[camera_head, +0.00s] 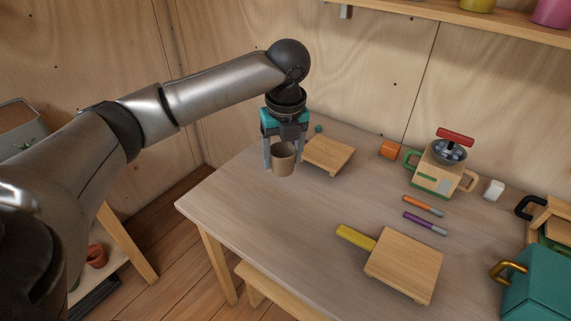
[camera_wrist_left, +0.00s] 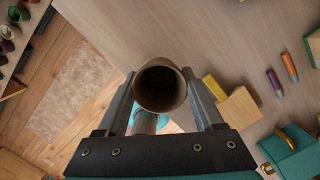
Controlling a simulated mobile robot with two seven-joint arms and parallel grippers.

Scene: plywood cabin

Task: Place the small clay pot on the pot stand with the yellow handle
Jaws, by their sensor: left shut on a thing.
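The small clay pot (camera_head: 283,160) is a plain brown cup, upright, between the fingers of my left gripper (camera_head: 284,150) over the far left part of the table. In the left wrist view the pot (camera_wrist_left: 160,86) shows its open, empty mouth, and my left gripper's fingers (camera_wrist_left: 165,95) are shut on it from both sides. The pot stand with the yellow handle (camera_head: 404,265) is a square wooden board at the table's front right; its yellow handle (camera_head: 356,236) points left. The stand (camera_wrist_left: 240,108) also shows right of the pot in the left wrist view. My right gripper is not in view.
Another wooden stand (camera_head: 328,154) lies just right of the held pot. An orange cube (camera_head: 390,149), a box-shaped pot with green handle (camera_head: 436,172), two markers (camera_head: 425,222) and a teal box (camera_head: 540,288) are to the right. The table's middle (camera_head: 290,220) is clear.

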